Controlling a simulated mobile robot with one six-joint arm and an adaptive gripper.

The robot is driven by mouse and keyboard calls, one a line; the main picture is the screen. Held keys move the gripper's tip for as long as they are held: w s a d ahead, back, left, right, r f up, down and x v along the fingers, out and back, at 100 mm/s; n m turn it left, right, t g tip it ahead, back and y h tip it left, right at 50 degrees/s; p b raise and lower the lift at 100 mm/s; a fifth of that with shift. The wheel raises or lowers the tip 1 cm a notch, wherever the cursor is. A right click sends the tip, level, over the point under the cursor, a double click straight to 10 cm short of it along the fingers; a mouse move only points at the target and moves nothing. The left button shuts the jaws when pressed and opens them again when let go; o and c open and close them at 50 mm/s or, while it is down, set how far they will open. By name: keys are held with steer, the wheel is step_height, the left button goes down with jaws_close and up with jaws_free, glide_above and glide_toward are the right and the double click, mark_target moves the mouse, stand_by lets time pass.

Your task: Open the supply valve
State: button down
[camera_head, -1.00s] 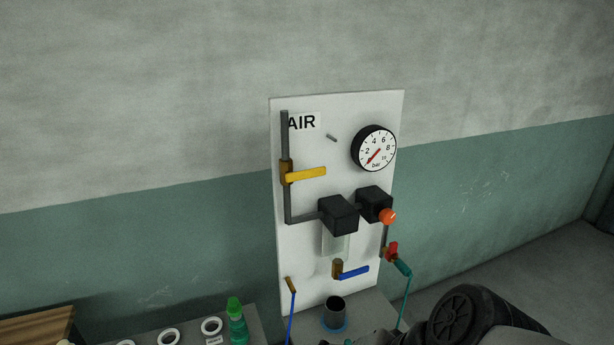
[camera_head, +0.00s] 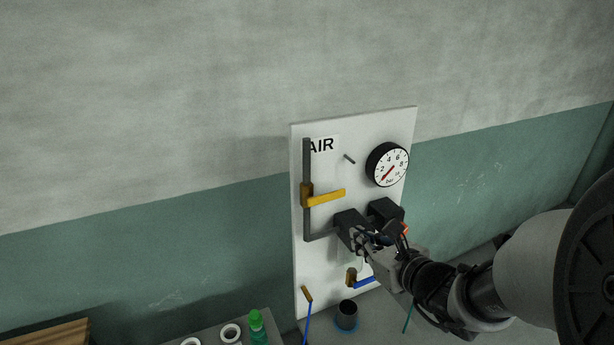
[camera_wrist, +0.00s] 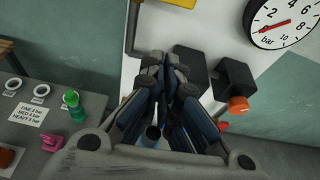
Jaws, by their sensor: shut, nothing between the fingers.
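The yellow valve handle (camera_head: 326,197) points sideways to the right, across the vertical grey pipe (camera_head: 307,165) on the white AIR panel (camera_head: 340,130). A sliver of yellow also shows at the top edge of the wrist view (camera_wrist: 182,3). My gripper (camera_head: 362,239) is in front of the panel, below and right of the yellow handle and apart from it. It overlaps the lower part of the left black box (camera_head: 348,220); I cannot tell if they touch. In the wrist view the fingers (camera_wrist: 166,68) are together with nothing between them.
The round gauge (camera_head: 387,165) has a red needle pointing lower left. A second black box (camera_wrist: 234,83) carries an orange knob (camera_wrist: 238,104). A blue handle (camera_head: 364,283) and a dark cup (camera_head: 346,315) are below. A green bottle (camera_head: 257,326) stands lower left. Space left of the panel is clear.

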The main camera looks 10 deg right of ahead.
mark_target(327, 198)
steer(key=shift+d, duration=0.2)
steer(key=shift+w, duration=0.1)
steer(key=w+a, duration=0.3)
steer(key=w, duration=0.6)
steer(key=shift+r+p, duration=0.35)
steer(key=shift+p, duration=0.1)
steer(key=shift+s, duration=0.15)
steer(key=shift+d, duration=0.15)
